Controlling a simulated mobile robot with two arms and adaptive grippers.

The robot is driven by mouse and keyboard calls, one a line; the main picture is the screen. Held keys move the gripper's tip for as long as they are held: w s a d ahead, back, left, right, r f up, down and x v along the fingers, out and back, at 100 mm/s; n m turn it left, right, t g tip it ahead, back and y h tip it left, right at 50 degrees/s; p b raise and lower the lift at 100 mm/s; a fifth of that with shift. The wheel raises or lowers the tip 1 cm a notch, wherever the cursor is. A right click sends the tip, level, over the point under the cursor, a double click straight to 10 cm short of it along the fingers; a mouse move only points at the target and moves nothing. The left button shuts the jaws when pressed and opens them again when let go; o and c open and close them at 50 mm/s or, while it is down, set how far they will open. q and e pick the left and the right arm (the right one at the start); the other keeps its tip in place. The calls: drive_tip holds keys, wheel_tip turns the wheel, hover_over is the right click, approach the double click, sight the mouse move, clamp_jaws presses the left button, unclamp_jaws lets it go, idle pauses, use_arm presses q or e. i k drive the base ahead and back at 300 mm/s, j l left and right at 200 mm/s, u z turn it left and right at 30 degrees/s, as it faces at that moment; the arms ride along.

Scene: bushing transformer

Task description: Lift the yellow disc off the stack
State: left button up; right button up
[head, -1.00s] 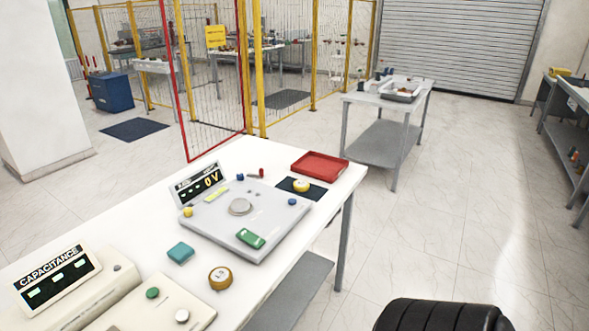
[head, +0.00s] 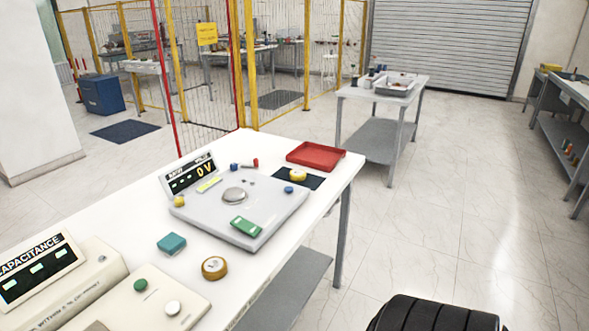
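A small yellow disc with a pale top (head: 298,175) sits on a dark mat (head: 313,184) at the far right end of the white table. I cannot tell at this size whether it rests on other discs. A larger amber disc with a white label (head: 214,267) lies on the bare table nearer to me, in front of the grey panel. Neither of my grippers is in view.
A grey panel (head: 262,212) with a round plate and a green block stands mid-table. A red tray (head: 315,156) lies behind the mat. A teal block (head: 171,243) and a capacitance meter (head: 40,268) are nearer. Open floor (head: 420,235) lies to the right.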

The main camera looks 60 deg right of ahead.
sight(296, 175)
drive_tip(key=i+z, duration=0.2)
drive_tip(key=z, duration=0.15)
drive_tip(key=i+j+z, duration=0.1)
drive_tip(key=z, duration=0.25)
drive_tip(key=i, duration=0.1)
